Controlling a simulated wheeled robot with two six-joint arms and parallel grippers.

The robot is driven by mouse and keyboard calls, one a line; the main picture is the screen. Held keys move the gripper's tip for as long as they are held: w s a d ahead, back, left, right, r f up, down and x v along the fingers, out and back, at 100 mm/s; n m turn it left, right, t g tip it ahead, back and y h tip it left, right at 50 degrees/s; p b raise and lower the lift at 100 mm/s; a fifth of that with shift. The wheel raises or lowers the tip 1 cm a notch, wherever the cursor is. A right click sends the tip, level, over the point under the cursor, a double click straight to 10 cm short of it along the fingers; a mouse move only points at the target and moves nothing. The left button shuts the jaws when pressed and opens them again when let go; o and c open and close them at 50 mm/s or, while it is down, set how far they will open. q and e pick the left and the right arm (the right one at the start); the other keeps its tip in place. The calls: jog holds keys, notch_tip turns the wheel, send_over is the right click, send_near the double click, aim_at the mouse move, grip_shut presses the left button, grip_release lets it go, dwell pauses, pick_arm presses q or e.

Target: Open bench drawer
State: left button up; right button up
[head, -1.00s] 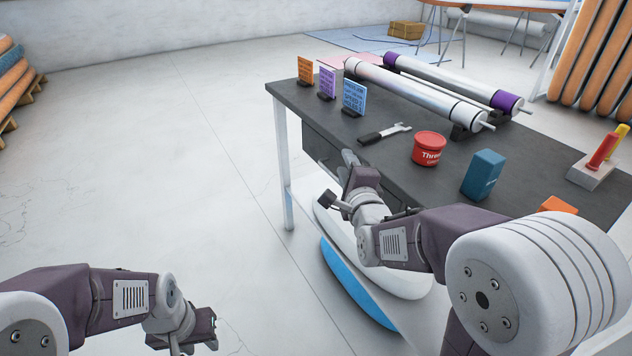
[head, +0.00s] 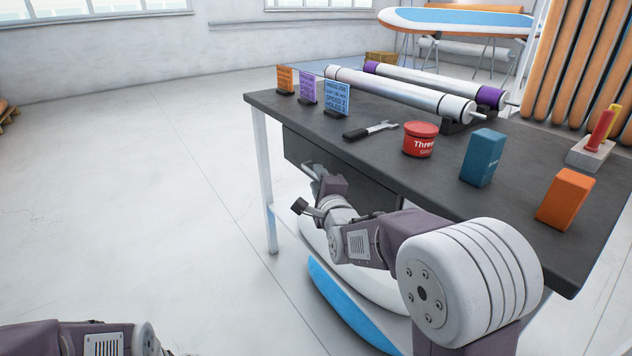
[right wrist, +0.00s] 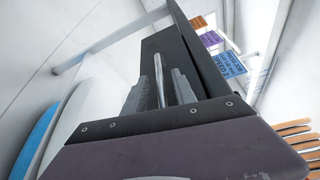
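The bench (head: 262,112) has a dark top and white legs. Its dark drawer (head: 373,188) hangs under the front edge, partly hidden by my right arm. My right gripper (head: 316,176) is at the drawer front. In the right wrist view, the bar handle (right wrist: 159,72) stands between the two fingers of the right gripper (right wrist: 163,88). The fingers are open, with a gap visible on the handle's sides; contact is not clear. I see no clear gap showing the drawer pulled out. Only my left forearm and wrist show at bottom left; the left gripper is outside the view.
Boards (head: 345,300) lie below.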

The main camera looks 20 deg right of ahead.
jog(key=shift+w+f, duration=0.1)
jog(key=shift+w, duration=1.15)
grip_shut()
dwell(0.4)
